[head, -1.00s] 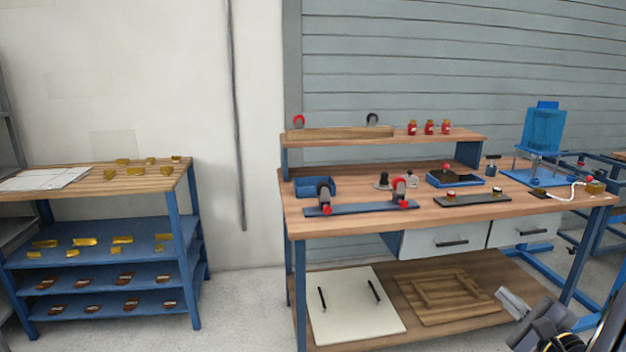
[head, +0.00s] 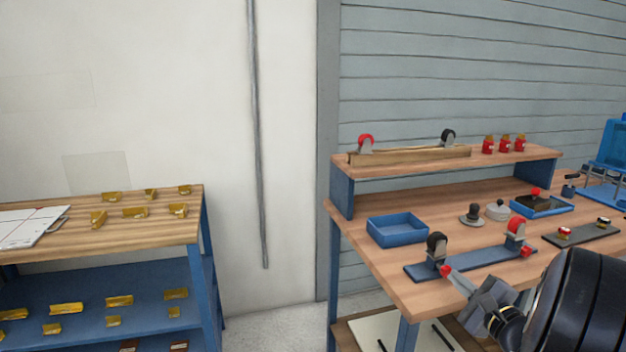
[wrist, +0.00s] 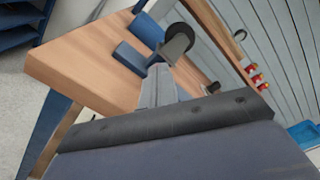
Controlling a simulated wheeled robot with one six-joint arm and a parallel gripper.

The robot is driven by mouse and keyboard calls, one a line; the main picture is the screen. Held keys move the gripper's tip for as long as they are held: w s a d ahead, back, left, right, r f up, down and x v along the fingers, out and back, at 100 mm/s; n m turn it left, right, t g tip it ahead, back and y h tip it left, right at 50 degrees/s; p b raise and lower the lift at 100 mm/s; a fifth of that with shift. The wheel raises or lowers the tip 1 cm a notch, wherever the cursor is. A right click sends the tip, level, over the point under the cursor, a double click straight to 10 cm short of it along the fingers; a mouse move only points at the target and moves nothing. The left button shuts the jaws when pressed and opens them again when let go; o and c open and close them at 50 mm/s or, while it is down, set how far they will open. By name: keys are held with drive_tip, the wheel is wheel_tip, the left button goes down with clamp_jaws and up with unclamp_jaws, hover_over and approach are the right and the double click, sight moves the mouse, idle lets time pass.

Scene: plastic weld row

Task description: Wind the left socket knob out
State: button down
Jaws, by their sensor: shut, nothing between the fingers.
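The left socket holds an upright caster with a black wheel (head: 437,243) on a blue plate (head: 470,262) on the workbench. Its red knob (head: 446,272) sticks out at the front. The right socket on the same plate holds a red-wheeled caster (head: 515,229) with its own red knob (head: 526,252). My gripper (head: 462,283) is shut and empty, its tip close beside the left knob in the head view; whether they touch, I cannot tell. In the wrist view my gripper (wrist: 159,76) points at the black-wheeled caster (wrist: 181,37); the knob is hidden there.
A blue tray (head: 397,230) stands behind the plate, with grey round parts (head: 472,214) to its right. A raised shelf (head: 420,160) carries casters and red bottles. A rack with yellow parts (head: 134,212) stands left, across a floor gap.

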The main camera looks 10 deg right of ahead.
sight(441, 292)
drive_tip(key=shift+w+a, duration=0.1)
drive_tip(key=shift+w, duration=0.6)
drive_tip(key=shift+w+b, duration=0.5)
drive_tip(key=shift+w, duration=0.55)
drive_tip(key=shift+f+b, duration=0.3)
drive_tip(key=shift+b, duration=0.25)
drive_tip(key=shift+s+a+f+b, duration=0.15)
drive_tip(key=shift+f+b, duration=0.25)
drive_tip(key=shift+b, duration=1.15)
drive_tip(key=shift+w+a+f+b, duration=0.1)
drive_tip(key=shift+a+f+b, duration=0.25)
drive_tip(key=shift+b, duration=1.2)
drive_tip(key=shift+f, duration=0.1)
drive_tip(key=shift+a+b, duration=0.2)
drive_tip(key=shift+b, duration=0.2)
drive_tip(key=shift+s+d, duration=0.15)
drive_tip(key=shift+s, duration=2.9)
drive_tip(key=shift+r, duration=0.25)
